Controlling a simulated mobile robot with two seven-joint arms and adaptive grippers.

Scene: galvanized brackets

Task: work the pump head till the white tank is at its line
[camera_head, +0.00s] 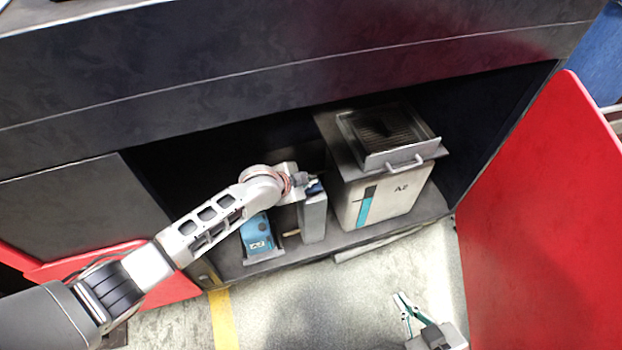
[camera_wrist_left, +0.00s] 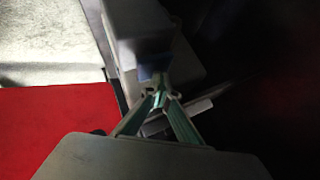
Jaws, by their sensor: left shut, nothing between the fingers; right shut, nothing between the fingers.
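The white tank (camera_head: 402,205), marked A2, stands in the open cabinet. A strip on its front is teal (camera_head: 364,209) in the lower part and dark above, with a thin dark mark across it. Left of the tank stands a grey upright pump body (camera_head: 313,218) with a blue top (camera_head: 314,187), probably the pump head. My left gripper (camera_head: 311,180) is shut and empty at this top, partly hidden by its own wrist. In the left wrist view its fingertips (camera_wrist_left: 160,94) meet just over a dark blue part (camera_wrist_left: 154,68); contact is unclear. My right gripper (camera_head: 401,300) is shut and empty, low in front of the cabinet.
A blue container (camera_head: 257,234) stands left of the pump body. A grey tray with a handle (camera_head: 392,157) sits on the tank. The red door (camera_head: 548,220) stands open at right. Floor in front is clear.

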